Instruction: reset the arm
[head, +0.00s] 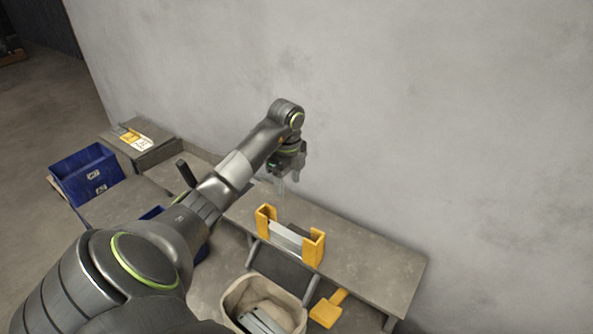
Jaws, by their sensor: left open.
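My left arm reaches in from the lower left across the picture. My left gripper (288,180) points down with its fingers apart and nothing between them. It is above the back part of the grey bench (375,275), near the wall. Below it and a little to the right, a yellow holder (313,247) with two upright ends stands on the bench. Grey metal bracket pieces (285,236) lie between its ends. The gripper appears apart from the holder. My right gripper is not in view.
A beige bin (235,297) with grey metal parts stands in front of the bench, beside a yellow piece (326,312). A blue crate (88,172) and a low grey block (155,152) are at the left. The bench's right end is clear. A concrete wall (420,120) rises behind.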

